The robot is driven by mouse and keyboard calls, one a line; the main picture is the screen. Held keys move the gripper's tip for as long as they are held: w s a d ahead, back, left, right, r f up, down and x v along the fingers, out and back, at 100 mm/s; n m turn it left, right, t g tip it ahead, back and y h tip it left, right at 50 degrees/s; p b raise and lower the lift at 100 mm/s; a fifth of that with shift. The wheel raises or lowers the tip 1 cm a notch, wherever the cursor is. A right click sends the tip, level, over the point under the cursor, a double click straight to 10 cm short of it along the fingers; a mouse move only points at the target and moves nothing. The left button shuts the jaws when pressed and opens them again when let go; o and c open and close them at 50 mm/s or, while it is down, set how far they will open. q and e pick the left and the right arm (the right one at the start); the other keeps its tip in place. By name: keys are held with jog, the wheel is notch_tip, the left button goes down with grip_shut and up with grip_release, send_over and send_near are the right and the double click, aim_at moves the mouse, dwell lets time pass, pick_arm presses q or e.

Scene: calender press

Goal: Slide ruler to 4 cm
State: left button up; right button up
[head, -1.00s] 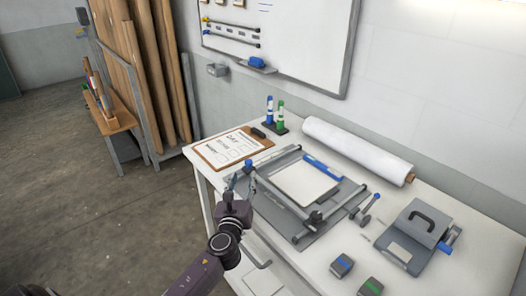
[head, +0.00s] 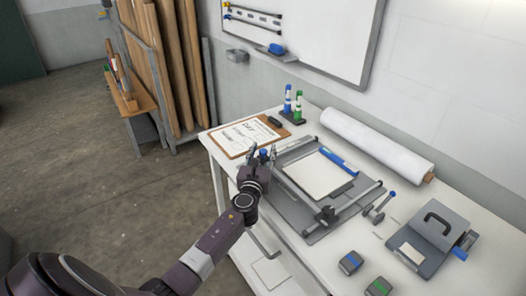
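A grey flat device (head: 312,236) lies on the white table, with rails along its edges and a pale sheet (head: 318,174) on it. A blue bar (head: 338,161) lies along the sheet's far edge. A blue knob (head: 264,153) shows at the device's far left corner. My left gripper (head: 263,155) is at this corner, its two fingers apart, with the knob seen between them; whether they touch it I cannot tell. I cannot make out which part is the ruler, and any scale marks are too small to read. My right gripper is out of view.
A clipboard (head: 243,136) lies behind my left gripper, near blue and green markers (head: 293,104). A white roll (head: 376,143) lies along the wall. A grey punch-like device (head: 431,236) and two small blocks (head: 350,262) are at the right. The floor at left is open.

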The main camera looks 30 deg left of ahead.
pick_arm(q)
jog(key=c, duration=0.6)
grip_shut()
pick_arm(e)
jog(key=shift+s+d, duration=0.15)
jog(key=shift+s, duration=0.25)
pick_arm(q)
jog(key=w+d+b, duration=0.1)
jog(key=w, duration=0.1)
jog(key=w+d, duration=0.1)
jog(key=w, duration=0.1)
jog(key=w+d+b, duration=0.1)
jog(key=w, duration=0.1)
jog(key=shift+w+f+b, duration=0.1)
jog(key=shift+w+b, duration=0.2)
jog(key=shift+w, duration=0.1)
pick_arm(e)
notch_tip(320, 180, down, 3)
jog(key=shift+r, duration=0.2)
pick_arm(q)
jog(key=o, duration=0.6)
grip_release()
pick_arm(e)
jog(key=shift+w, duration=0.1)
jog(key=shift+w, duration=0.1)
